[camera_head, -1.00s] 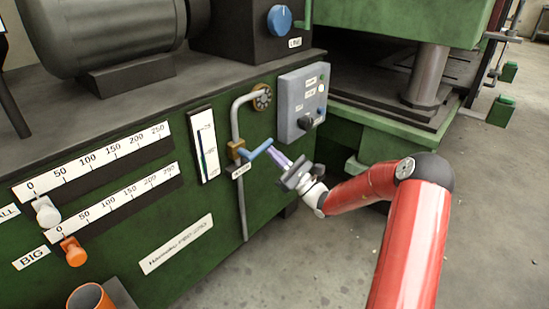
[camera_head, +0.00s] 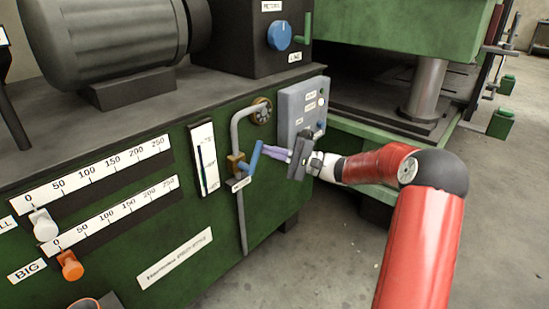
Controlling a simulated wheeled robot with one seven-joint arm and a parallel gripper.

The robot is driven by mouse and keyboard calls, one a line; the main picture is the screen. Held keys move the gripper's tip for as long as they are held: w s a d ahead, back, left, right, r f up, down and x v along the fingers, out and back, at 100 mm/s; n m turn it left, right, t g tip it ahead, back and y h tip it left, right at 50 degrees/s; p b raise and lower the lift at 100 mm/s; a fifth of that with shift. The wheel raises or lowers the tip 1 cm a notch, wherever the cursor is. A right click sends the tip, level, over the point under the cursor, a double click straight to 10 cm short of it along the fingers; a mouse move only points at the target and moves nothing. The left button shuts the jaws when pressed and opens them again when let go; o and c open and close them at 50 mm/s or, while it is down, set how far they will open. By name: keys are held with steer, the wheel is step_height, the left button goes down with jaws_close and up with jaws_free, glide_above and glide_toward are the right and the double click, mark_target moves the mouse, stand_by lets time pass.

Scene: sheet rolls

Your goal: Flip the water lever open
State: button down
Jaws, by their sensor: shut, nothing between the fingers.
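The water lever (camera_head: 255,158) is a blue handle on a brass valve (camera_head: 236,164) in the grey vertical pipe on the green machine front. It slants steeply, its free end up and slightly right. My gripper (camera_head: 265,150) comes from the right with its purple fingers pointing left. The fingers are shut with nothing between them. Their tips are right beside the upper part of the lever; I cannot tell if they touch it. A small label (camera_head: 240,184) sits below the valve.
A grey control box (camera_head: 291,105) with buttons and a dark knob is just above and behind my gripper. Ruler scales with a white slider (camera_head: 44,225) and an orange slider (camera_head: 70,265) are at left. Open floor (camera_head: 320,260) lies below my arm.

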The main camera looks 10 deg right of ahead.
steer(key=shift+s+a+r+n+g+h+b, duration=0.25)
steer(key=shift+a+r+n+g+h+b, duration=0.1)
steer(key=shift+n, duration=0.45)
steer(key=shift+s+a+r+n+g+h+b, duration=0.3)
steer(key=shift+a+n+h+b, duration=0.1)
steer(key=shift+n, duration=0.4)
steer(key=shift+s+a+r+n+g+h+b, duration=0.25)
steer(key=shift+a+r+n+h+b, duration=0.1)
steer(key=shift+n, duration=0.45)
